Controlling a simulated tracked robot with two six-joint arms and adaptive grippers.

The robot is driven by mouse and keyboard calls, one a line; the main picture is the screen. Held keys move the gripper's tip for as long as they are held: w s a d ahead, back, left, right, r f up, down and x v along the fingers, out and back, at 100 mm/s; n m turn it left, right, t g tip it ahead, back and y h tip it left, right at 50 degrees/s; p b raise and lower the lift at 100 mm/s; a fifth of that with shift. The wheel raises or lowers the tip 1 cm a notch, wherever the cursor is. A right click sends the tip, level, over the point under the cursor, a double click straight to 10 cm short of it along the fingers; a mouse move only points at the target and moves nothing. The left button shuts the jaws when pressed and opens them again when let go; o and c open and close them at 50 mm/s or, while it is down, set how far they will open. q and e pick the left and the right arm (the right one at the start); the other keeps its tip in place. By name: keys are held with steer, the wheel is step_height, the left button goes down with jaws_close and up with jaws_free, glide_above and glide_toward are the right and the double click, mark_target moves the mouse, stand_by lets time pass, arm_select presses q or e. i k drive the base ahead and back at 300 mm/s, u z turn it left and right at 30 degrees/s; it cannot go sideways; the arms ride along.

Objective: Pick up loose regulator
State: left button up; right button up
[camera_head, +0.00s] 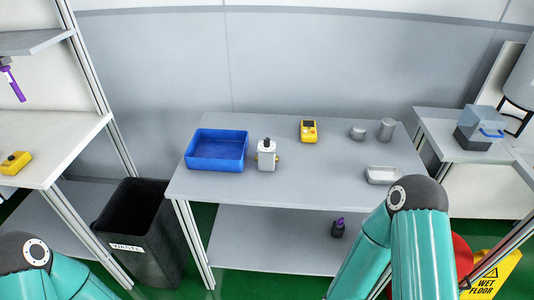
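A small white device with a black knob on top and brass-coloured side fittings, which looks like the regulator (267,158), stands upright on the grey table. It is just right of the blue tray, and nothing touches it from above. Only links of my two arms show, at the lower left and lower right. Neither gripper is in the frame.
The blue tray (217,165) looks empty. A yellow meter (309,131), grey metal cylinders (387,130) and a small metal tray (381,175) share the grey table (320,183). A black waste bin (140,245) stands left; a yellow wet-floor sign (490,277) stands lower right.

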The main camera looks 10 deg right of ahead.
mark_target(266, 158)
steer(key=z, duration=1.85)
steer(key=i, duration=0.1)
steer(key=u, duration=2.95)
steer(key=k, duration=0.95)
steer(key=z, duration=0.55)
steer(key=i, duration=1)
steer(key=z, duration=0.05)
